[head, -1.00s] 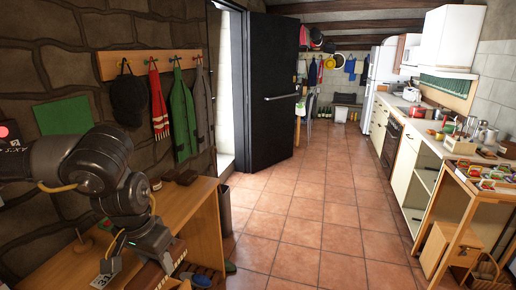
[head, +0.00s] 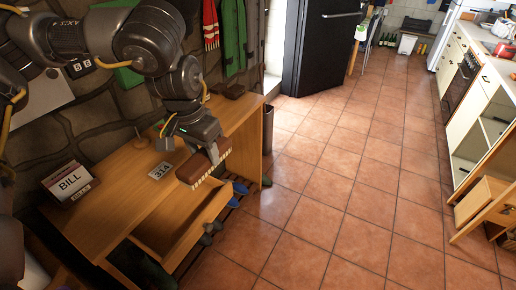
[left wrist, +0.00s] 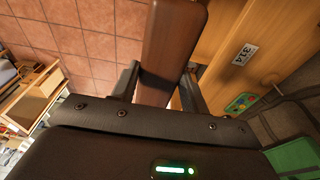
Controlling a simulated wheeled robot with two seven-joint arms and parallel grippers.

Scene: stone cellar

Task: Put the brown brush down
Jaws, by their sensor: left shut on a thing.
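The brown brush (head: 188,174) has a long brown back and pale bristles facing down. My left gripper (head: 208,152) is shut on it, with the fingers on either side of its back. In the head view the brush overlaps the front edge of the wooden desk (head: 118,168), above the pulled-out drawer. The left wrist view shows the brush (left wrist: 172,45) between the fingers (left wrist: 160,88), with floor tiles on one side and the desk on the other. Its exact height above the desk cannot be told. My right gripper is not in view.
A box marked BILL (head: 70,184) and a 314 tag (head: 160,171) are on the desk. A dark object (head: 233,91) lies at its far end. The open drawer (head: 190,235) juts out. A bin (head: 266,130) stands beyond.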

